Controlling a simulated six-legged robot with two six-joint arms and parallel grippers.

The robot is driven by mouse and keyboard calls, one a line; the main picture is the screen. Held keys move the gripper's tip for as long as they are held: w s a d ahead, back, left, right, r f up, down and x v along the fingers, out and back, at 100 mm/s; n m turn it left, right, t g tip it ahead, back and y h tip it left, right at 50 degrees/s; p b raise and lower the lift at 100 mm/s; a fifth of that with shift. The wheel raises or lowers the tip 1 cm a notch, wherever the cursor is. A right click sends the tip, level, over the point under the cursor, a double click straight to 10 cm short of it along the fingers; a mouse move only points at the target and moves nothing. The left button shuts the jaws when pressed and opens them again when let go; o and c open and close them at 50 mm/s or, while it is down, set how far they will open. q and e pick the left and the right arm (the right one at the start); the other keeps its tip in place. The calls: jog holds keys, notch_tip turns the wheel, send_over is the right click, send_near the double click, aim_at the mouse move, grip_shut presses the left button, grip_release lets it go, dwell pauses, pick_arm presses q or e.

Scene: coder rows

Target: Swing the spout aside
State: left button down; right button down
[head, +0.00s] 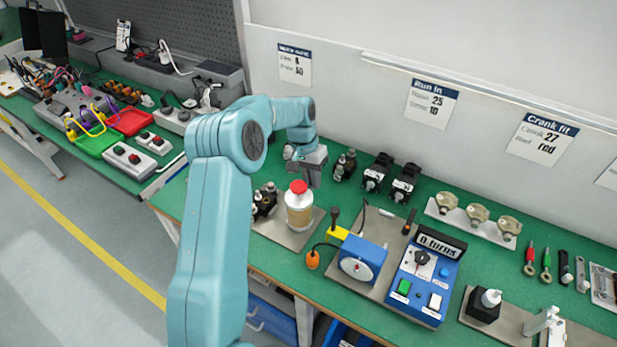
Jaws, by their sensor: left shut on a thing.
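A cream bottle (299,213) with a red cap (298,187) stands upright on a grey plate (277,233) on the green bench. My left gripper (312,176) is just behind and to the right of the cap, with its jaws pointing down. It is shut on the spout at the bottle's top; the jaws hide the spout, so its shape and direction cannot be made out. My right gripper is not in view.
Dark fittings (265,199) stand left of the bottle, and black-and-silver units (376,172) stand behind. A blue motor box (361,261) and a blue control box (426,281) are to the right. The white wall (340,110) bounds the bench behind.

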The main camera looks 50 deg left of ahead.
pick_arm(q)
jog(key=shift+w+r, duration=0.15)
jog(key=shift+r, duration=0.1)
dwell(0.3)
jog(key=c, duration=1.3)
grip_release()
jog(key=shift+o, duration=0.6)
jog(key=shift+d, duration=0.2)
jog(key=shift+a, duration=0.1)
jog(key=shift+a+r, duration=0.1)
jog(key=shift+r, duration=0.1)
notch_tip(320, 180, up, 16)
jog(key=s+a, duration=0.1)
jog(key=a, duration=0.1)
jog(key=shift+a+f, duration=0.2)
jog(key=shift+a, duration=0.15)
jog(key=shift+s, duration=0.1)
